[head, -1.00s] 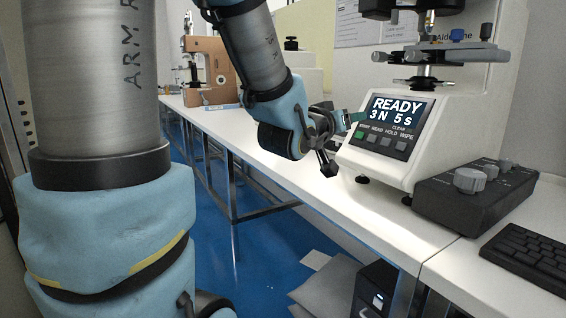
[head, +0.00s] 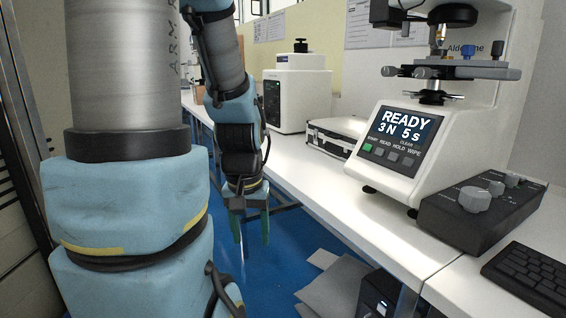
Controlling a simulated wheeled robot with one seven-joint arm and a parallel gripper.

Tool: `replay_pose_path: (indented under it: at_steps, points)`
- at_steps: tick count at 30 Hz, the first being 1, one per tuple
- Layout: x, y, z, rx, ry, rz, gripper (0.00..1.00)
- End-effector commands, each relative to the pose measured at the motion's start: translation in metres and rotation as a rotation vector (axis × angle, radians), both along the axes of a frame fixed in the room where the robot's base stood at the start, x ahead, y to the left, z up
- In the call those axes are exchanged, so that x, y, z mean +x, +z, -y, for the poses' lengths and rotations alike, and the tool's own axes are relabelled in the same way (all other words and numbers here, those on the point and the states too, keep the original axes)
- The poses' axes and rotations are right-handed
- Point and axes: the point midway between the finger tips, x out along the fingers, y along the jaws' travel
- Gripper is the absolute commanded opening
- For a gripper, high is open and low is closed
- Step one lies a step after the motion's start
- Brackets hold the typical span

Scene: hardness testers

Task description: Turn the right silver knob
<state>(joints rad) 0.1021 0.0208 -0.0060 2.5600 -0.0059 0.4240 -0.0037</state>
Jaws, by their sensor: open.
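A dark grey control box (head: 461,222) sits on the white table at the right. It carries a large silver knob (head: 474,199) at its near left and smaller silver knobs behind it, one in the middle (head: 497,188) and one at the far right (head: 512,180). The white hardness tester (head: 375,174) behind it has more silver knobs on its stage, at the left (head: 389,71) and nearer the middle (head: 425,73). My gripper (head: 251,237) points down, left of the table's front edge. Its green fingers are apart with nothing between them, well away from all the knobs.
A black keyboard (head: 530,272) lies in front of the control box. A silver-edged case (head: 336,137) and another white machine (head: 296,95) stand farther back on the white table (head: 330,189). Below are a computer (head: 376,290) and grey sheets (head: 330,287). Blue floor is open under my gripper.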

Motion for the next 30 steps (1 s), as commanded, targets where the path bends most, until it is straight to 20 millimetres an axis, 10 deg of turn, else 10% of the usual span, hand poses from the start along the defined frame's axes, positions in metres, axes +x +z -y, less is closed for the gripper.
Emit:
replay_pose_path:
  at_steps: [12, 30]
  points:
    - [0.000, 0.126, 0.000, 0.000, 0.000, 0.002, 0.61]
    - [0.000, 0.141, 0.000, 0.000, 0.000, 0.002, 0.61]
